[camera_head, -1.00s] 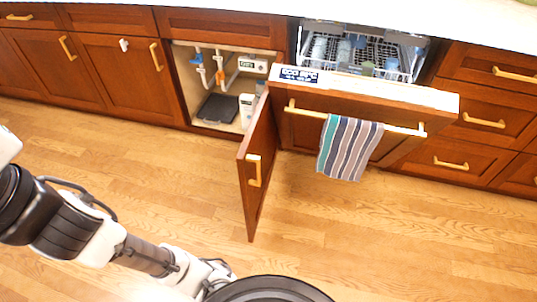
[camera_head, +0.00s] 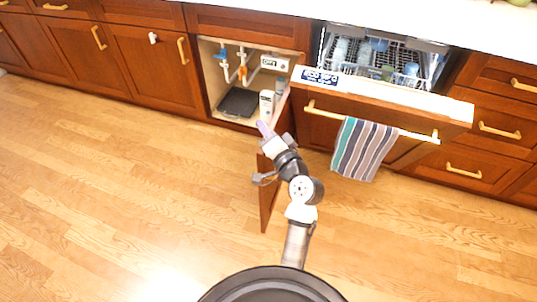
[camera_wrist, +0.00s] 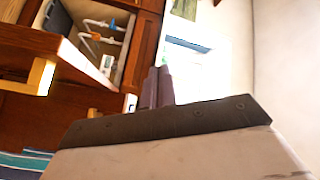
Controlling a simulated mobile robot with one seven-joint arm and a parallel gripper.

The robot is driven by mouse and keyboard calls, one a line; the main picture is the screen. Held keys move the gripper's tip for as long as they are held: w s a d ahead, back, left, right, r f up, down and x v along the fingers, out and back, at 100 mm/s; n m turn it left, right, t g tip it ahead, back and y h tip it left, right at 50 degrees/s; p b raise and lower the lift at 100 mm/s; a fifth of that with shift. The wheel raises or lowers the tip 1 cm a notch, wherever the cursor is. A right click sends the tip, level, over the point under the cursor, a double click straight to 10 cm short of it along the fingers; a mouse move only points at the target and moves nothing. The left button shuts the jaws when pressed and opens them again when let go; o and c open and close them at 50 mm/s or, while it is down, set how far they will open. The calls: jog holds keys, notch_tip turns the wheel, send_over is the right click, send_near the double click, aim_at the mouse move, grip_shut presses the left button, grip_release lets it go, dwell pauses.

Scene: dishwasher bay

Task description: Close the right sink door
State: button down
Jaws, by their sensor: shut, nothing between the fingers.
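The right sink door (camera_head: 267,205) is a reddish-brown panel that stands swung open, out from the sink cabinet (camera_head: 238,78). My arm hides much of it in the head view. My gripper (camera_head: 263,128) has shut, purple-grey fingers and is empty. It is near the upper part of the open door, in front of the cabinet opening; I cannot tell whether it touches the door. In the wrist view the shut fingers (camera_wrist: 157,88) point toward the cabinet area, and a gold handle (camera_wrist: 40,75), apparently the door's, lies to their left.
The dishwasher door (camera_head: 385,105) is partly open just right of the sink cabinet, with a striped towel (camera_head: 363,150) on its handle. Pipes (camera_head: 241,66), a black tray (camera_head: 238,102) and a white bottle (camera_head: 266,104) are inside the cabinet. The floor to the left is clear.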

jog(key=s+d+f+m+p, duration=0.1)
jog(key=s+d+f+m, duration=0.5)
jog(key=s+d+f, duration=0.45)
jog(key=s+a+p+x, duration=0.1)
jog(key=p+x, duration=0.3)
jog(key=x, duration=0.8)
jog(key=shift+a+f+g, duration=0.25)
jog(key=shift+a+g, duration=0.05)
jog(key=shift+a, duration=0.3)
jog(key=shift+w+a, duration=0.1)
jog(key=shift+a, duration=0.05)
